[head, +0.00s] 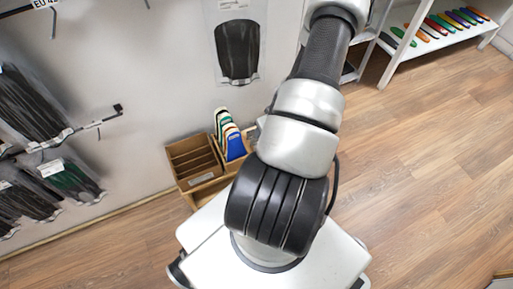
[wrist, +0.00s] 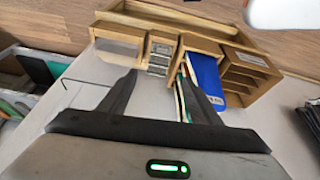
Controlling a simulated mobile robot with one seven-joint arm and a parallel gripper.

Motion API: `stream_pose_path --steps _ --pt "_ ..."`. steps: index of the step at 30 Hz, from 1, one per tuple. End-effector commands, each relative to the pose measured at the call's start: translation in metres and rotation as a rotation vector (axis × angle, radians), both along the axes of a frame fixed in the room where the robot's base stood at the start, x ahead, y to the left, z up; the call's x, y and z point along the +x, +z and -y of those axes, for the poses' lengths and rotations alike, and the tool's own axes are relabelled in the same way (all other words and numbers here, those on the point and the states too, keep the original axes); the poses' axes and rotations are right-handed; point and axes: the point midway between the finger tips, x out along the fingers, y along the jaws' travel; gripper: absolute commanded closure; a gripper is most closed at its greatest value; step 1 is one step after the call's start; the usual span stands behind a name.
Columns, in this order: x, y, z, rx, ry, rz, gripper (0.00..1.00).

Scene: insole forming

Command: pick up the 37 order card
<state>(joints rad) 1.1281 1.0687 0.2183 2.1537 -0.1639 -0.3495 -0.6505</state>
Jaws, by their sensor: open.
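Several upright colored cards stand in a wooden holder, with a blue card (head: 235,147) in front and green and pale ones behind it. In the wrist view the blue card (wrist: 207,72) leans in its slot, with thin edges of other cards beside it. A small mark on it is too small to read, so I cannot tell which card is the 37. My gripper (wrist: 160,72) is open and empty, its fingers pointing at the holder. The right finger overlaps the card edges in the picture; I cannot tell whether it touches. The head view does not show the gripper.
The wooden holder (head: 193,160) has empty stepped slots beside the cards and stands against the wall. Hooks with packaged dark insoles (head: 70,180) stick out at left. A white shelf (head: 440,40) with colored insoles is at upper right. The wooden floor at right is clear.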

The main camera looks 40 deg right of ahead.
Motion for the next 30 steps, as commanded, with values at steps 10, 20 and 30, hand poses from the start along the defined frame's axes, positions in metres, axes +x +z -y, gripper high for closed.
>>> stream_pose_path --steps 10,20,30 --pt "0.004 -0.06 0.004 0.017 -0.069 0.033 0.42" --pt "0.029 -0.124 0.011 0.017 -0.068 0.032 0.42" --pt "0.041 -0.15 0.014 0.017 -0.066 0.031 0.42"
